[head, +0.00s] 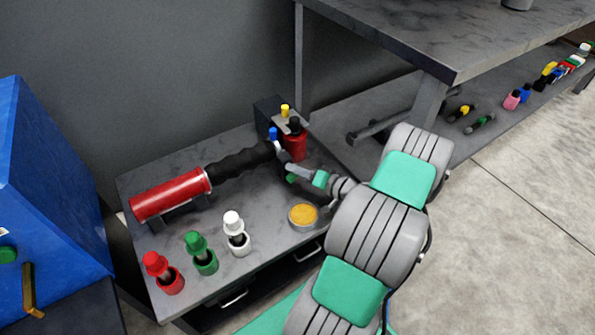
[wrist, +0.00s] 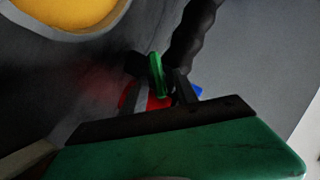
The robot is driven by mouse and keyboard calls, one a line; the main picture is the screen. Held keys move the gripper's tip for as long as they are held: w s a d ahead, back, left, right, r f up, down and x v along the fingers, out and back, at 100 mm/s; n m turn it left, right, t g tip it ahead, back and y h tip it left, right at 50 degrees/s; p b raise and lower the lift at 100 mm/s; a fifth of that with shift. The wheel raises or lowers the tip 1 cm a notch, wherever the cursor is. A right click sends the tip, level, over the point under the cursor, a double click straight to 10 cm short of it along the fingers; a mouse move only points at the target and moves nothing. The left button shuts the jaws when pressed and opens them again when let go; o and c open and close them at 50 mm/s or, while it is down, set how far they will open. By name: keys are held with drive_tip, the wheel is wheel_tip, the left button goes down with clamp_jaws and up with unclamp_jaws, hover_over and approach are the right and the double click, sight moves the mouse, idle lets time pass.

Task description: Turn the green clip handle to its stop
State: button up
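The green clip handle (wrist: 157,75) is a small upright green bar in the wrist view. It stands between the two dark fingers of my gripper (wrist: 161,88), which are apart, with red showing between them below the handle. I cannot see firm contact on both sides. In the head view my gripper (head: 282,156) reaches in from the right to the cart's back right corner, at the end of the black ribbed hose (head: 245,160). A small green patch (head: 291,178) shows under the hand; I cannot tell if it is the handle.
On the grey cart top (head: 190,170) lie a red cylinder (head: 170,195) and a round yellow tin (head: 303,215), near my arm. Red (head: 165,274), green (head: 201,254) and white (head: 236,233) capped items line the front. A red bottle (head: 295,145) stands close behind my gripper.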

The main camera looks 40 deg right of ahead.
drive_tip(key=p+v, duration=0.2)
drive_tip(key=v, duration=0.5)
drive_tip(key=shift+r, duration=0.1)
drive_tip(key=shift+s+d, duration=0.1)
drive_tip(key=shift+s, duration=0.3)
